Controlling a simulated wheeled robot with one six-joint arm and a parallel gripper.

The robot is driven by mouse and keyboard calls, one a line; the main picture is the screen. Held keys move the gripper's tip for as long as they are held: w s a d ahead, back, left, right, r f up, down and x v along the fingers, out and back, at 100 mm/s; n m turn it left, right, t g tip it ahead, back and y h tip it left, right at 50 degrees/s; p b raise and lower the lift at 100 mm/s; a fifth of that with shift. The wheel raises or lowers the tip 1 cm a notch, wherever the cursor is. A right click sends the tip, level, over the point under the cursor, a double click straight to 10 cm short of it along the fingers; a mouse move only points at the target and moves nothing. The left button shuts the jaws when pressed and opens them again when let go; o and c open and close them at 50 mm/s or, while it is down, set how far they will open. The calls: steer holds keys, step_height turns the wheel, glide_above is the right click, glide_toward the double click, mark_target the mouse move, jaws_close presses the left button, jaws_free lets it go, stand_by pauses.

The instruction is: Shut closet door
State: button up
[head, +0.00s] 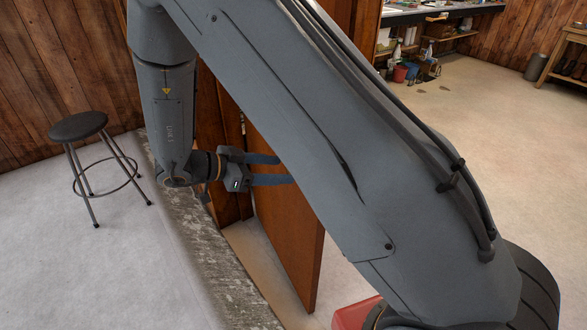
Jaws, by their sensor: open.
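The closet door (290,240) is a reddish-brown wooden panel in the middle of the head view. It stands ajar, with a gap and pale floor showing to the left of its lower part. My gripper (285,170) is open, its two dark fingers pointing right across the upper part of the door. I cannot tell whether the fingers touch the door. My arm hides the door's upper right part, and no handle shows.
A black-topped stool (78,126) stands at the left by the plank wall. A worn grey strip (190,225) runs along the floor beside the door. A red object (352,314) lies low in front. A workbench (425,12) with buckets below stands far back. Open floor lies right.

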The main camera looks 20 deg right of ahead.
steer(key=shift+p+x, duration=0.55)
steer(key=shift+x, duration=2.1)
